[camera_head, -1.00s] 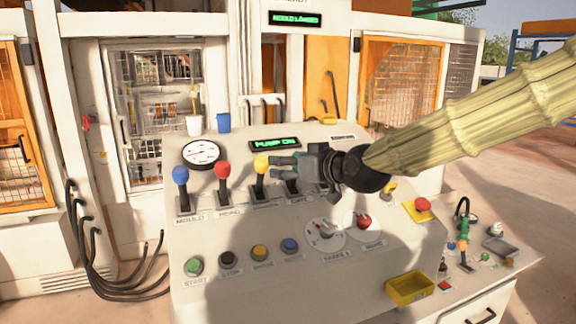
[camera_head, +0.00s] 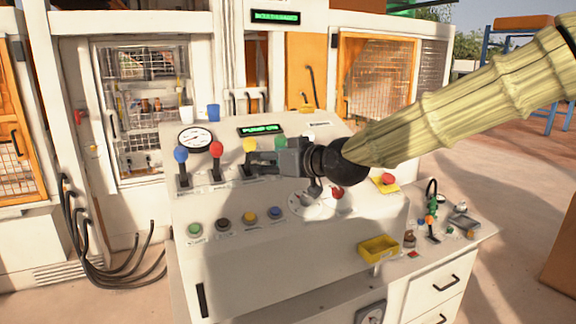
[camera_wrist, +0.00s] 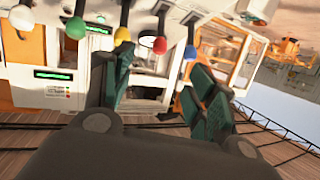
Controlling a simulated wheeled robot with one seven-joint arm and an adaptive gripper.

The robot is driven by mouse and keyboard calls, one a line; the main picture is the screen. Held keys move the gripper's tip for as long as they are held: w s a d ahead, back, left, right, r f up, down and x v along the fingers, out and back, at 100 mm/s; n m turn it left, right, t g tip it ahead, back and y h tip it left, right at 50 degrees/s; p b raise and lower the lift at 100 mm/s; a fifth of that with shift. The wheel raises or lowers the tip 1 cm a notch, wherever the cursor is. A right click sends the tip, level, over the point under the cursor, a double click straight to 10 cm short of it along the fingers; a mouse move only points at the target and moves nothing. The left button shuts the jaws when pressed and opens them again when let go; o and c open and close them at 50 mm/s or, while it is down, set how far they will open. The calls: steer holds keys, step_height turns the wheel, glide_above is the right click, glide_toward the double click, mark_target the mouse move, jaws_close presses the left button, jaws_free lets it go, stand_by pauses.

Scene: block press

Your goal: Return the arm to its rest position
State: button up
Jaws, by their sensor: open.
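My gripper (camera_head: 252,163) is open and empty in the head view, with its fingers pointing left in front of the upper part of the control console (camera_head: 350,222). My arm reaches in from the right edge. The fingers overlap the yellow-knobbed lever (camera_head: 250,145) in the picture; I cannot tell whether they touch it. A blue-knobbed lever (camera_head: 181,155) and a red-knobbed lever (camera_head: 216,148) stand to the left. In the wrist view the two green finger pads (camera_wrist: 160,95) are wide apart with nothing between them, and several coloured lever knobs hang along the top edge.
A round gauge (camera_head: 195,138) and a green "PUMP ON" display (camera_head: 260,131) sit above the levers. A yellow tray (camera_head: 378,248) is at the lower right of the console. A side bench (camera_head: 470,240) holds small parts. Open ground lies to the right.

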steer(key=s+d+f+m+g+h, duration=0.1)
steer(key=d+f, duration=0.1)
steer(key=f, duration=1)
steer(key=s+d+f+m+g+h, duration=0.1)
steer(key=d+f+m+h, duration=0.1)
steer(key=f, duration=1)
steer(key=s+d+f+m+g+h, duration=0.1)
steer(key=s+d+f, duration=0.15)
steer(key=f, duration=0.45)
steer(key=s+d+f+g, duration=0.1)
steer(key=s+f, duration=0.3)
steer(key=f, duration=0.3)
steer(key=s+d+f+m+g+h, duration=0.1)
steer(key=s+d+f, duration=0.1)
steer(key=s+f, duration=0.35)
steer(key=s+d+f+m+g+h, duration=0.15)
steer(key=s+d+f, duration=0.25)
steer(key=s+f, duration=0.4)
steer(key=s+d+f+g+h, duration=0.1)
steer(key=s+d+f+g, duration=0.1)
steer(key=s+d+f, duration=0.5)
steer(key=s+d+f+g+h, duration=0.1)
steer(key=s+d+f, duration=0.2)
steer(key=s, duration=0.5)
steer(key=s+d+f+m+g+h, duration=0.1)
steer(key=s+d+f+g, duration=0.1)
steer(key=s+f, duration=0.4)
steer(key=s+d, duration=0.1)
steer(key=s, duration=0.2)
steer(key=shift+s, duration=0.25)
